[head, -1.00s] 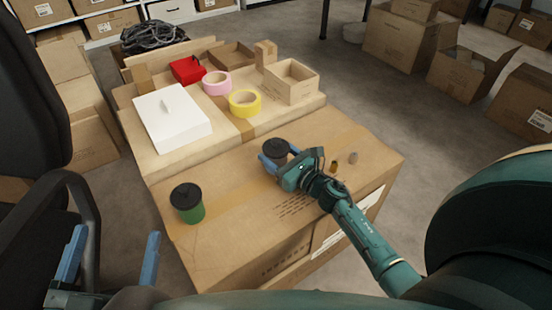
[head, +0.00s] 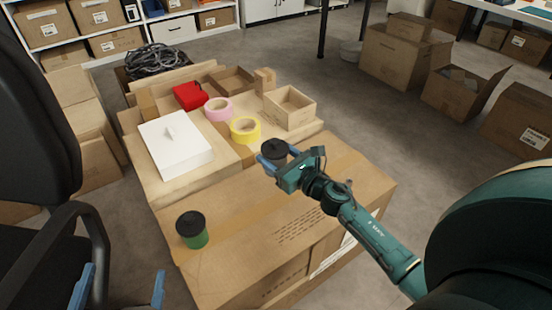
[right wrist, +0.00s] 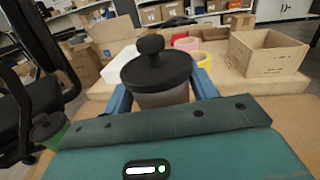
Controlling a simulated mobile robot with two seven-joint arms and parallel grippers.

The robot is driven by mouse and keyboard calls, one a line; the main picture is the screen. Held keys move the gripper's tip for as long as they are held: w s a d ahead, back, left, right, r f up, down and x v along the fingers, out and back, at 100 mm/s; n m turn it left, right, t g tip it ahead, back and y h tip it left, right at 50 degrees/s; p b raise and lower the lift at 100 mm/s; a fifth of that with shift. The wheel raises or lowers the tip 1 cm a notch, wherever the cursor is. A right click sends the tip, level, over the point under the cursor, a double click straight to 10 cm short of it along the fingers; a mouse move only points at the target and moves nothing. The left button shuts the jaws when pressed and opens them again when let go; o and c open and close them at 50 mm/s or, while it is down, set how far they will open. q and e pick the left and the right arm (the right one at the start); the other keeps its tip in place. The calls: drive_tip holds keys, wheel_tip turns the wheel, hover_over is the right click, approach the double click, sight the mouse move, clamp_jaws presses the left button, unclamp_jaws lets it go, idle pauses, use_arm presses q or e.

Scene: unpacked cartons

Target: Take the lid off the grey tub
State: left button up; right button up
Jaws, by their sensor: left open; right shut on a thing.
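The grey tub (right wrist: 163,98) is in my right gripper (head: 270,160), with the blue fingers on either side of its body. Its black lid (head: 274,148) sits on top and has a round knob, clear in the right wrist view (right wrist: 156,70). The tub appears raised above the big carton, near its far edge; its base is hidden. A green tub (head: 196,240) with a black lid (head: 190,222) stands upright on the carton at the left. My left gripper (head: 122,289) is open and empty at the lower left, away from both tubs.
Behind the tubs, a lower carton carries a white box (head: 174,145), yellow tape (head: 245,138), pink tape (head: 218,117), a red box (head: 190,96) and an open small carton (head: 289,116). The big carton top (head: 245,215) is clear between the tubs. A black chair (head: 40,120) stands left.

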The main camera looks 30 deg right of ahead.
drive_tip(key=o, duration=0.5)
drive_tip(key=shift+c, duration=0.2)
drive_tip(key=c, duration=0.8)
drive_tip(key=shift+o, duration=0.2)
